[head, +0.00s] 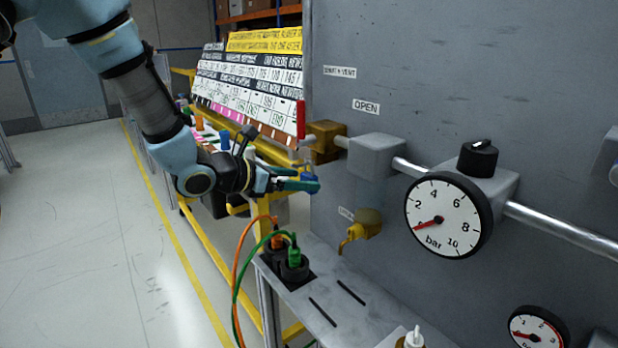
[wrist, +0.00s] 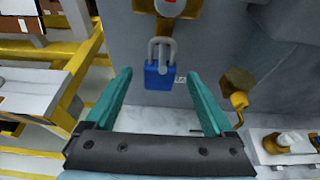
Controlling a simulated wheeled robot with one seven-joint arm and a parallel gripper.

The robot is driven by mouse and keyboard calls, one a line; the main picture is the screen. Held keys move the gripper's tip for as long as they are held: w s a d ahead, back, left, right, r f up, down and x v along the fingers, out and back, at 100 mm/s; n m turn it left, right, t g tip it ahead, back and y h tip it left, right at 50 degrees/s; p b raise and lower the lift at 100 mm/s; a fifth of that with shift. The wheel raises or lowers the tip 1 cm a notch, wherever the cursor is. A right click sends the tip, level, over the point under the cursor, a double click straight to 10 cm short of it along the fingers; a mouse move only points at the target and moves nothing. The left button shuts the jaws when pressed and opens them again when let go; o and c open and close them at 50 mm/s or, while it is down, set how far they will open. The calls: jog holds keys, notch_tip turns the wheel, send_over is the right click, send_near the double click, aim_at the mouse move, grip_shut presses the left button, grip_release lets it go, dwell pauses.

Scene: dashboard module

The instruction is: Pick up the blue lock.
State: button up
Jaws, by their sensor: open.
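The blue lock (wrist: 157,75) hangs by its grey shackle below a fitting on the grey panel in the wrist view. It sits upright, ahead of and between the two teal fingers. My gripper (wrist: 164,88) is open and empty, and its fingers look apart from the lock. In the head view my gripper (head: 300,182) reaches toward the panel's left edge. A small blue patch, likely the lock (head: 311,185), shows at the fingertips there, mostly hidden by them.
A brass tap (head: 360,230) sticks out right of the gripper, and it also shows in the wrist view (wrist: 238,90). A pressure gauge (head: 448,218) is further right. Below are a grey shelf (head: 330,295) with green and orange plugs. A yellow-framed rack (head: 215,265) stands left.

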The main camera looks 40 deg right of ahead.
aim_at(305, 178)
jog(key=shift+p+x, duration=0.45)
jog(key=shift+x, duration=1.25)
jog(key=shift+r, duration=0.1)
grip_shut()
